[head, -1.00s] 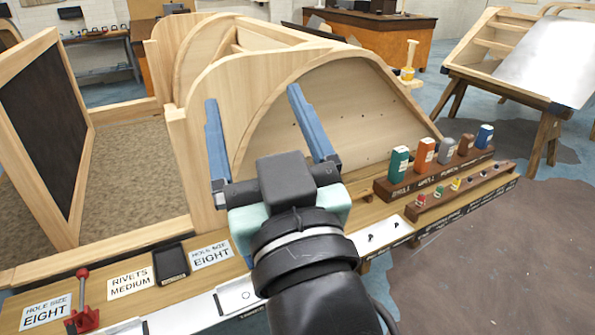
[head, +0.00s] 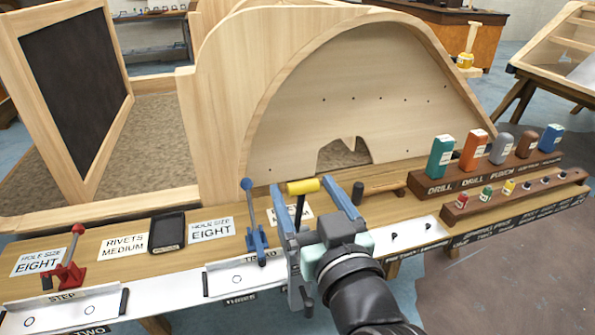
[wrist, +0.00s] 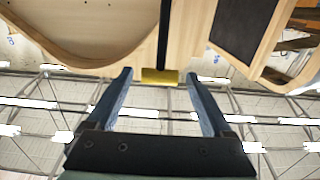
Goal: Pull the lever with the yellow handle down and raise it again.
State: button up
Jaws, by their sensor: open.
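The lever's yellow handle (head: 303,187) sits crosswise on top of a dark rod (head: 299,212) that stands roughly upright at the bench. My gripper (head: 302,184) is open, with its blue fingers on either side of the handle and rod in the head view. In the wrist view, the yellow handle (wrist: 160,77) lies between the open fingertips (wrist: 159,73), with a gap on both sides. The fingers do not appear closed on it. My gripper hides the lever's base.
A blue-handled lever (head: 255,222) stands just left of my gripper, and a red one (head: 71,262) at the far left. Colored bottles (head: 473,150) stand in a wooden rack at right. A curved wooden frame (head: 230,110) rises behind the bench.

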jog(key=x, duration=0.5)
grip_shut()
dwell(0.4)
